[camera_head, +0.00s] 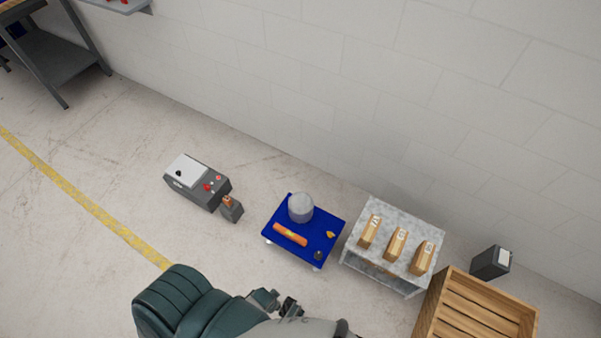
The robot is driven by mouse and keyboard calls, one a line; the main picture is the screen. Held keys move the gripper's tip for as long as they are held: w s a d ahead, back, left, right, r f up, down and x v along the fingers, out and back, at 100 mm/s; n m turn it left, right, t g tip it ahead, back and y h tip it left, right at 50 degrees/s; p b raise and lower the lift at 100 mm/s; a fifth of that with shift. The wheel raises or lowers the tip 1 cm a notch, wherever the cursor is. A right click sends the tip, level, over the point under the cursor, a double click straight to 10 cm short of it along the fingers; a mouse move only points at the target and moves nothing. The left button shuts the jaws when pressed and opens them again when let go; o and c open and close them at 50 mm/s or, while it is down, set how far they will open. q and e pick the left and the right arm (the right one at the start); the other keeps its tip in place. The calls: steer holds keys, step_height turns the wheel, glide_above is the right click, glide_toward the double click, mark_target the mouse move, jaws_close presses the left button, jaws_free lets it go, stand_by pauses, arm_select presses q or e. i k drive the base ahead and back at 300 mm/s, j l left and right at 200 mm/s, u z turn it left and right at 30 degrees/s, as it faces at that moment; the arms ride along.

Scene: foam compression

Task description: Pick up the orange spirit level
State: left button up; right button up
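The orange spirit level (290,234) lies flat on the blue-topped table (319,222), along its front left part. A pale grey round object (300,208) stands just behind it on the same table. A gripper (276,300) shows at the bottom middle, at the end of dark green and grey arm parts that come in from the bottom edge. It is below and apart from the blue table, with nothing visible in it. Its fingers are small and dark, so its opening is unclear. I cannot tell for certain which arm it belongs to. No second gripper can be made out.
A small yellow item (330,234) and a dark item (318,255) also lie on the blue table. A grey machine (197,182) stands to the left. A marble-like table (384,262) with wooden blocks and a wooden crate (477,309) stand to the right. A wall runs behind.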

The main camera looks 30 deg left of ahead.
mark_target(298, 239)
steer(key=k+u, duration=0.3)
steer(key=u, duration=0.15)
steer(key=k+u, duration=0.25)
steer(key=u, duration=0.25)
